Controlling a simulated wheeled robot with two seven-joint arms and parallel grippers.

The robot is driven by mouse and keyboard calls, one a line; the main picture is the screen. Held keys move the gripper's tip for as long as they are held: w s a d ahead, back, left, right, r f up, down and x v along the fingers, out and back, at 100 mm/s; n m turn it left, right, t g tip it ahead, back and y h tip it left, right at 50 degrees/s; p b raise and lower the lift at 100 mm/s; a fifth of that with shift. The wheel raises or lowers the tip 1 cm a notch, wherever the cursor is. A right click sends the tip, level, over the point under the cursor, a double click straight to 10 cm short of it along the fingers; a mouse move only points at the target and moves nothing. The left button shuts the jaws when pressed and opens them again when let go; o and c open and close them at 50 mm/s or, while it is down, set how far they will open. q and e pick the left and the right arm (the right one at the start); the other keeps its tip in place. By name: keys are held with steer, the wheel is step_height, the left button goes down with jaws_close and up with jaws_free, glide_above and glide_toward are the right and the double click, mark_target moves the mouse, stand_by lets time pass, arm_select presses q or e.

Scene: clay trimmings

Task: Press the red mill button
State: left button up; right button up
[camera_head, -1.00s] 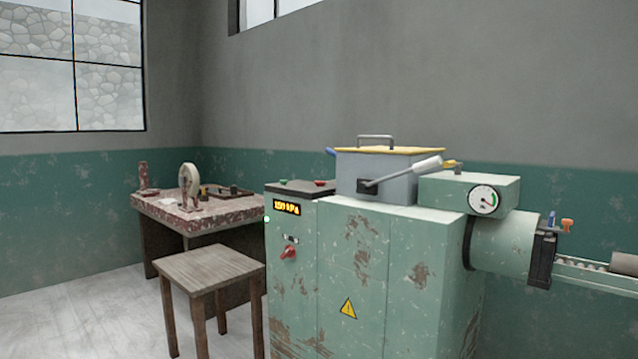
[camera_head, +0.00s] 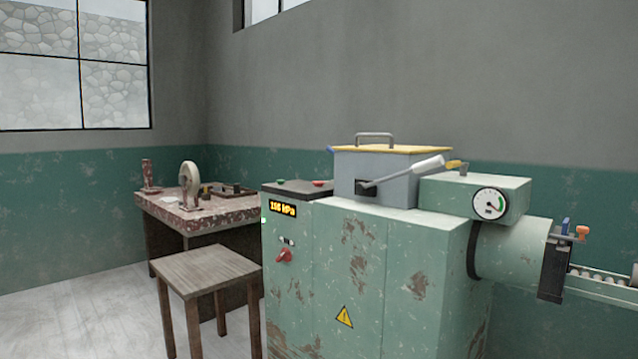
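The mill is a large pale green machine (camera_head: 350,270) with rusty patches, right of centre. On its dark top panel (camera_head: 297,190) at the left sit a red button (camera_head: 319,184) and a green button (camera_head: 281,182). Below them is a lit display (camera_head: 283,210) with orange digits that seem to end in kPa. A red rotary switch (camera_head: 284,256) is on the front face. Neither of my grippers is in view.
A wooden stool (camera_head: 208,270) stands left of the mill, close to its front. A worn table (camera_head: 200,212) with a wheel and small items is behind it. A barrel (camera_head: 515,250) and roller track (camera_head: 600,278) extend right. Floor at lower left is clear.

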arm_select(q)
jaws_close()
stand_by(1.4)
